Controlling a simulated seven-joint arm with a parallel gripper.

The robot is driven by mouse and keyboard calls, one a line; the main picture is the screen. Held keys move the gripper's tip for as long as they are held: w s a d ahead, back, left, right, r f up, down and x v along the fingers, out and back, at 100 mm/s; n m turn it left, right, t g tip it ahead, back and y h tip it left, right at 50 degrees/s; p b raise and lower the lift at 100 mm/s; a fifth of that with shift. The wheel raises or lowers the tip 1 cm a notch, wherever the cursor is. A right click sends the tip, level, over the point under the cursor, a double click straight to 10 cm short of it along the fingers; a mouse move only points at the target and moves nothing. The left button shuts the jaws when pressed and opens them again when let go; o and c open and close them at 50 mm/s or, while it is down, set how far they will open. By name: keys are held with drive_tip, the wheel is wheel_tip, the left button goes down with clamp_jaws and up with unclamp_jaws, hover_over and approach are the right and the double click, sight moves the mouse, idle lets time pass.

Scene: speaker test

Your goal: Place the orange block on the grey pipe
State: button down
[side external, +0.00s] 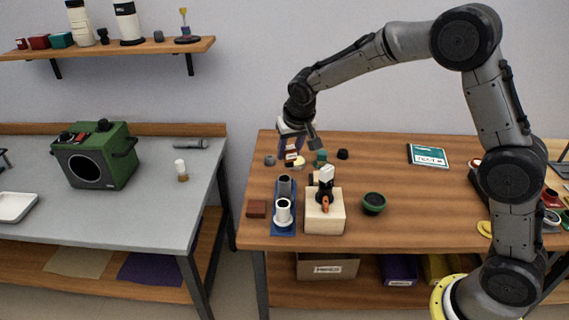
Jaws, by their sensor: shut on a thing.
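My gripper (291,150) is above the back left of the wooden table, pointing down. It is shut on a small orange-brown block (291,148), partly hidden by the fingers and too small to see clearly. The grey pipe (285,188) stands upright on a blue base (284,230), nearer the camera than my gripper and apart from it. A white flanged pipe (283,213) stands in front of the grey pipe on the same base.
A pale wooden block (325,222) with a black, white and orange clamp (326,185) stands right of the pipes. A dark green bowl (374,203) is further right. A red-brown block (257,208) lies left of the base. Small items crowd the area below my gripper.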

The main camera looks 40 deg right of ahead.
drive_tip(key=shift+w+f, duration=1)
drive_tip(key=shift+f, duration=1.55)
drive_tip(key=shift+s+f, duration=0.1)
drive_tip(key=shift+f, duration=0.05)
drive_tip(key=c, duration=0.5)
unclamp_jaws()
